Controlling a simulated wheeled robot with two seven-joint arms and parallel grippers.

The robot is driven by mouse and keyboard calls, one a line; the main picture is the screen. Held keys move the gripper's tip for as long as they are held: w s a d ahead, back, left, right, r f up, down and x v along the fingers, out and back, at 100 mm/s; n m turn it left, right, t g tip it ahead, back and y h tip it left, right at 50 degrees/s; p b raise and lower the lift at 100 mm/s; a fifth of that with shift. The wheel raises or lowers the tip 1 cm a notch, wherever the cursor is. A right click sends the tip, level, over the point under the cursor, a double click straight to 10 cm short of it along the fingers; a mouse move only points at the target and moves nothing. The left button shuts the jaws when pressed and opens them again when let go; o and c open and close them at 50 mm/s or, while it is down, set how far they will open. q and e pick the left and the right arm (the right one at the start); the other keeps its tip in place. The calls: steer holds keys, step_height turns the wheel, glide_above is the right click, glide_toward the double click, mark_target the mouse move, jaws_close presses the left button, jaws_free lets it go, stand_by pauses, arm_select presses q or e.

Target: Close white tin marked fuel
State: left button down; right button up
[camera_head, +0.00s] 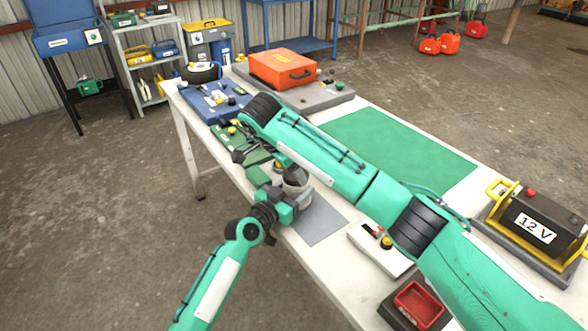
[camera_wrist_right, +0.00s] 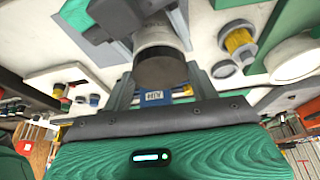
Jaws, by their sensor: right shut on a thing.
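The white tin (camera_head: 297,186) is on the table's near side by the grey mat, partly hidden by my arms. Its marking is not readable. In the right wrist view a pale cylinder (camera_wrist_right: 157,33), which looks like the tin, has a dark grey round end (camera_wrist_right: 160,70) that looks like its lid. My right gripper (camera_wrist_right: 162,88) has its fingers on both sides of this dark end and is shut on it. In the head view my right gripper is mostly hidden behind its arm. My left gripper (camera_head: 287,203) is against the tin's near side; its fingertips are hidden.
The table holds a green mat (camera_head: 400,147), an orange case (camera_head: 283,68), a blue tray (camera_head: 205,104), a white panel (camera_head: 376,252), a red bin (camera_head: 420,304) and a 12 V battery (camera_head: 545,222). The grey mat (camera_head: 318,222) beside the tin is bare.

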steer(key=m, duration=0.2)
steer(key=m+g, duration=0.1)
steer(key=m, duration=0.1)
steer(key=m+g+h, duration=0.1)
steer(key=m, duration=0.1)
steer(key=shift+w+m, duration=0.3)
steer(key=m+g, duration=0.1)
steer(key=m, duration=0.1)
steer(key=m+g, duration=0.1)
steer(key=m, duration=0.3)
steer(key=shift+w+g+y, duration=0.25)
steer(key=shift+g+y, duration=0.05)
steer(key=shift+g, duration=0.1)
steer(key=o, duration=1)
steer(key=shift+o, duration=0.2)
steer(key=shift+r, duration=2.25)
steer(key=shift+c, duration=0.4)
